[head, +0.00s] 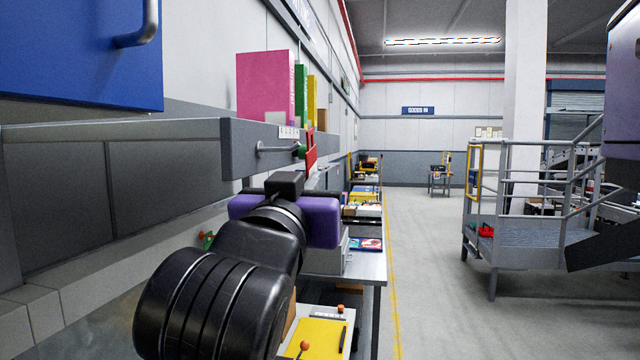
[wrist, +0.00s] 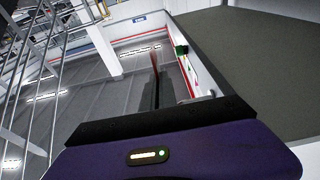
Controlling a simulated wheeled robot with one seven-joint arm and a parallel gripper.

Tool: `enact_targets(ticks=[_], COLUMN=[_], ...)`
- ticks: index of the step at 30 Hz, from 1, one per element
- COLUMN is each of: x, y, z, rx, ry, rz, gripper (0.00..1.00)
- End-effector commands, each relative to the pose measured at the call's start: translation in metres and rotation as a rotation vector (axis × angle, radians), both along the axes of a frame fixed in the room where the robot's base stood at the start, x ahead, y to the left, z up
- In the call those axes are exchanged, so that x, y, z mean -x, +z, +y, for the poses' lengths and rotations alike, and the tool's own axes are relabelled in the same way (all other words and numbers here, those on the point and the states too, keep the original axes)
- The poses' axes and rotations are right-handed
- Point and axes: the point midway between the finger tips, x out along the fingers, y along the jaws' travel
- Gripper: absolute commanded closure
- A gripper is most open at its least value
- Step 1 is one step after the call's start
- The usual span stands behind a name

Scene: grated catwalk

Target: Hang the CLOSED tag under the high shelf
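The red tag (head: 311,148) stands upright just beyond my gripper (head: 285,218), near the high shelf's (head: 170,132) right end; its lettering cannot be read. A grey rail (head: 272,149) with a green end (head: 301,151) juts from that shelf end, close beside the tag; I cannot tell whether they touch. In the wrist view, my gripper's fingers (wrist: 155,88) appear as a thin dark upright strip, shut together, with the tag's reddish edge (wrist: 154,60) at the top. A green piece (wrist: 181,50) shows to the right of it. The fingertips are hidden in the head view.
A blue cabinet (head: 75,50) hangs above the shelf at the left. Pink (head: 265,87), green and yellow upright items stand on the shelf. A workbench (head: 372,272) with items runs below. The floor to the right is open, up to a railed platform (head: 515,235).

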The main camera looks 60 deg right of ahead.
Motion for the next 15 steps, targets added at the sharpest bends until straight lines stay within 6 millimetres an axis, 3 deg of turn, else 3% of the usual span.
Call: enact_targets(ticks=[15], x=[-0.028], y=[-0.002], z=[0.010], rx=[0.001], ry=[0.003], rz=[0.001], gripper=[1.00])
